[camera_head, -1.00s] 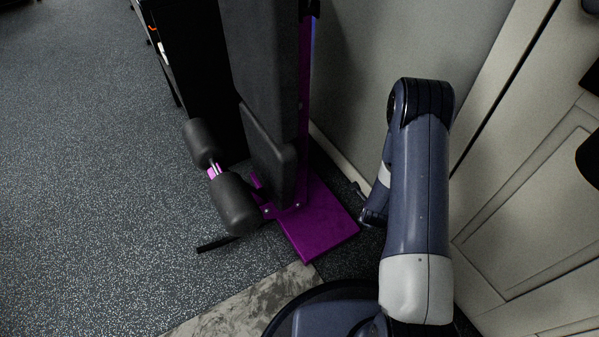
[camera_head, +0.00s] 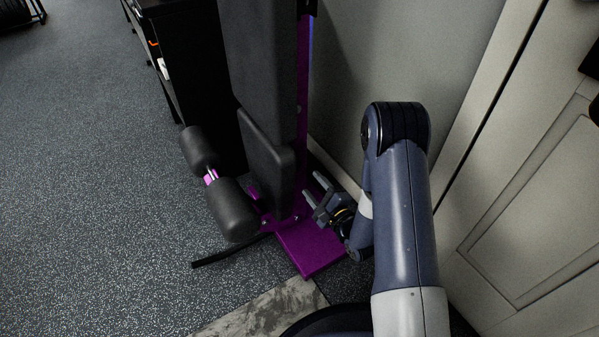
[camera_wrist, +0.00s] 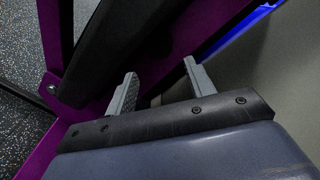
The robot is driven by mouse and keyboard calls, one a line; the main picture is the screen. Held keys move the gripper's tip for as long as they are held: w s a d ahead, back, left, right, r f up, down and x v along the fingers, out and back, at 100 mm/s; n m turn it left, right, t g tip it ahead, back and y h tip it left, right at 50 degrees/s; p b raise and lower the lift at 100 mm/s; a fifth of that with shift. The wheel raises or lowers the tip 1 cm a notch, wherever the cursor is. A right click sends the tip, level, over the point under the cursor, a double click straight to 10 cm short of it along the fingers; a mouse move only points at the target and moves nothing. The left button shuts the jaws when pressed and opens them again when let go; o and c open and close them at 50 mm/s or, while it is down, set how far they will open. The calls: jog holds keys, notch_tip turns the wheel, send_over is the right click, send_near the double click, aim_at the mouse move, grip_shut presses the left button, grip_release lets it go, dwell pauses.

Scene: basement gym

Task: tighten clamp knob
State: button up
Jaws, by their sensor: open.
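My gripper (camera_head: 314,188) is open and empty in the head view, just right of the purple upright of a folded padded bench and above its purple base plate (camera_head: 311,251). In the wrist view, the two grey fingers of my gripper (camera_wrist: 160,82) stand apart, pointing toward the purple frame (camera_wrist: 192,24) and a black pad (camera_wrist: 115,45). A small dark bolt or knob head (camera_head: 294,217) shows low on the purple frame in the head view. I cannot tell whether it is the clamp knob. No other clamp knob can be made out.
Two black foam rollers (camera_head: 233,208) stick out left of the black bench pad (camera_head: 266,160). A black cabinet (camera_head: 190,70) stands behind. A grey wall (camera_head: 400,50) and a pale panelled door (camera_head: 540,200) close off the right. The speckled floor (camera_head: 90,200) at left is free.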

jog(key=b+x, duration=0.2)
jog(key=x, duration=0.6)
jog(key=shift+a, duration=0.1)
jog(key=c, duration=0.7)
jog(key=shift+n, duration=0.3)
jog(key=n, duration=1)
jog(key=shift+r, duration=0.15)
